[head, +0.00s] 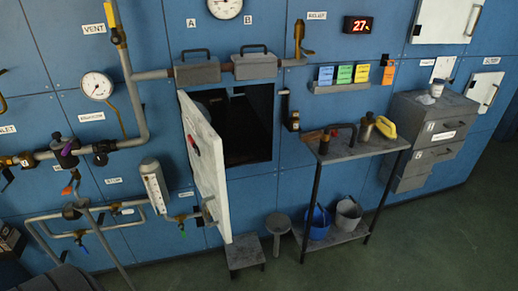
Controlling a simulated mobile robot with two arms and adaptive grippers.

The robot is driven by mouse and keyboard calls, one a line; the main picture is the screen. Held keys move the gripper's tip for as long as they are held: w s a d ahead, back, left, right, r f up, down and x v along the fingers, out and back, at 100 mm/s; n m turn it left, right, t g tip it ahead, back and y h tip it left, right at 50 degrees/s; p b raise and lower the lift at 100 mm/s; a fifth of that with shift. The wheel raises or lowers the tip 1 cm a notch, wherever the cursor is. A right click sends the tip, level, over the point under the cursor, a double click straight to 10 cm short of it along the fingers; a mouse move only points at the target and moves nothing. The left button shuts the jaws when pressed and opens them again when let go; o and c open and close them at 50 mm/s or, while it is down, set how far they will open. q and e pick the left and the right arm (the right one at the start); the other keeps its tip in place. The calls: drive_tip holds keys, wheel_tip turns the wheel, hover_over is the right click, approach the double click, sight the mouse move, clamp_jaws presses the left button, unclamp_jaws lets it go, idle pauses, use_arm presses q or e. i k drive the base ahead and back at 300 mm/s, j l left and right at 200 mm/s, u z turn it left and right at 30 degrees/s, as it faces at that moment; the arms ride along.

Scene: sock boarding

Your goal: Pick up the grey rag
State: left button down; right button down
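I cannot make out the grey rag with certainty. A small pale grey patch (426,100) lies on top of the grey drawer cabinet (455,108) at the right, beside a white cup (437,89); it is too small to tell whether it is cloth. Neither of my grippers shows in the head view.
A white hatch door (207,165) stands open before a dark opening (240,130). A side table (345,150) holds a yellow object (386,127) and a flask; its lower shelf bears a blue bucket (317,222) and grey bucket (348,214). Floor is clear at right.

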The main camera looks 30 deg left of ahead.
sight(426, 99)
drive_tip(key=i+u, duration=0.1)
drive_tip(key=u, duration=0.5)
drive_tip(key=i+l+u, duration=0.4)
drive_tip(key=l, duration=0.25)
drive_tip(key=i+l+u, duration=0.4)
drive_tip(key=l, duration=0.4)
drive_tip(key=i, duration=0.05)
